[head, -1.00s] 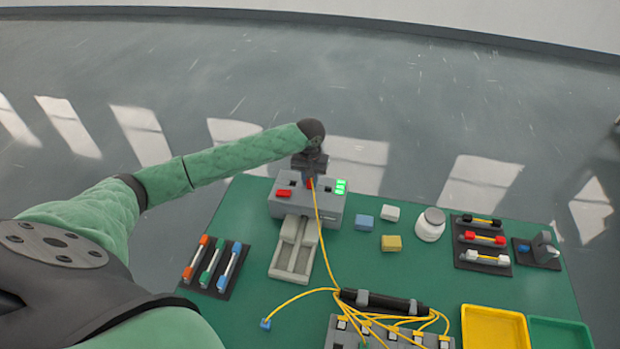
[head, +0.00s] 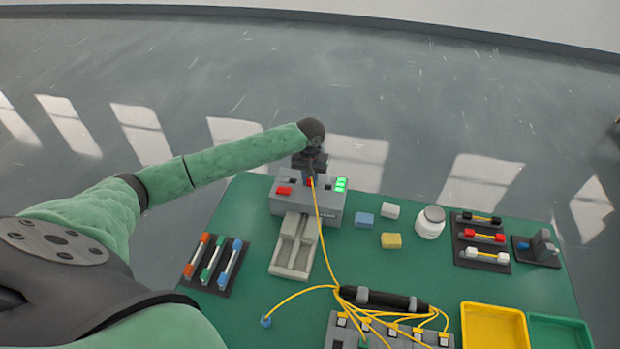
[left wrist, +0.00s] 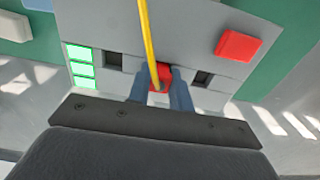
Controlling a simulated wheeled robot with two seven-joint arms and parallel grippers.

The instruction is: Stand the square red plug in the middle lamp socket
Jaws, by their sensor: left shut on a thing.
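The red plug (left wrist: 160,76) is between the fingers of my left gripper (left wrist: 160,90), which is shut on it. In the head view my left gripper (head: 310,178) is over the grey lamp box (head: 335,205). A yellow cable (left wrist: 146,35) runs from the plug toward the cable bundle. Dark sockets (left wrist: 113,61) show on either side of the plug in the left wrist view, so it is at the middle position. The fingers hide the middle socket, and I cannot tell how deep the plug sits. Green lamps (left wrist: 80,62) are lit. My right gripper is not in view.
A red block-like button (left wrist: 238,45) is on the box. A grey channel (head: 293,250) lies in front of it. Loose blocks (head: 391,241) and a white jar (head: 431,222) stand to the right. A plug rack (head: 340,325) and a yellow tray (head: 495,325) are at the front.

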